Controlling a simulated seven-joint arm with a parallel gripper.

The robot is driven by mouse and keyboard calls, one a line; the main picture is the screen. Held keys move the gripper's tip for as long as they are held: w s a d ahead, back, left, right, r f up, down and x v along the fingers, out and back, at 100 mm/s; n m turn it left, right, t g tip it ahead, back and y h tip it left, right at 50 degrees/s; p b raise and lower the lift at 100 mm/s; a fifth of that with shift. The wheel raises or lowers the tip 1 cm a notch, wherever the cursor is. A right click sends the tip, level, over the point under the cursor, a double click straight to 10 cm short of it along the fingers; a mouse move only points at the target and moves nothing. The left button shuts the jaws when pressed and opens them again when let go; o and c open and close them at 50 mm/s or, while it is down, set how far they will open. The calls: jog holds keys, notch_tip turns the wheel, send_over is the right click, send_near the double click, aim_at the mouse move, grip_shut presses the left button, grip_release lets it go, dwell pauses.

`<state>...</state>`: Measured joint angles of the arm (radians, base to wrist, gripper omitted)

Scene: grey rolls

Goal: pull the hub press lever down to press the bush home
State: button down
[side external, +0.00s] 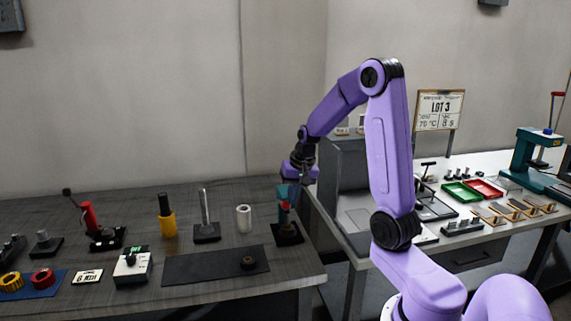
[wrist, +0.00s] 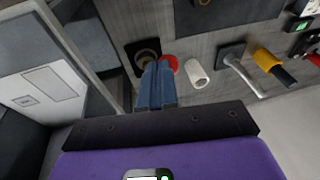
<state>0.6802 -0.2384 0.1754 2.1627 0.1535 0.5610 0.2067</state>
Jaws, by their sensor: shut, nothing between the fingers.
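My gripper (side external: 286,198) points down over the right end of the dark bench. Its blue fingers show shut and empty in the wrist view (wrist: 158,66). A red-topped device on a black square base (side external: 288,237) stands directly below it. In the wrist view the red round part (wrist: 168,62) is right beside my fingertips; whether they touch it I cannot tell. My fingers hide part of this device, and I cannot tell whether it is the hub press. A teal press (side external: 526,150) with a red-gripped lever (side external: 557,95) stands far right on the pale bench, the lever raised.
A white roll (side external: 244,218), a metal post on a base (side external: 206,220) and a yellow-and-black tool (side external: 166,215) stand left of my gripper. A black mat (side external: 205,268) holds a small dark ring. A grey enclosure (side external: 345,170) rises close on the right.

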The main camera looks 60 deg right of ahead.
notch_tip(320, 180, down, 6)
jog(key=s+a, duration=0.2)
dwell(0.3)
jog(key=shift+f, duration=0.1)
dwell(0.4)
jog(key=s+a+r, duration=0.3)
jog(key=s+r, duration=0.5)
jog(key=r, duration=0.1)
jog(key=shift+s+a, duration=0.25)
jog(key=shift+a, duration=0.05)
jog(key=shift+r, duration=0.1)
dwell(0.5)
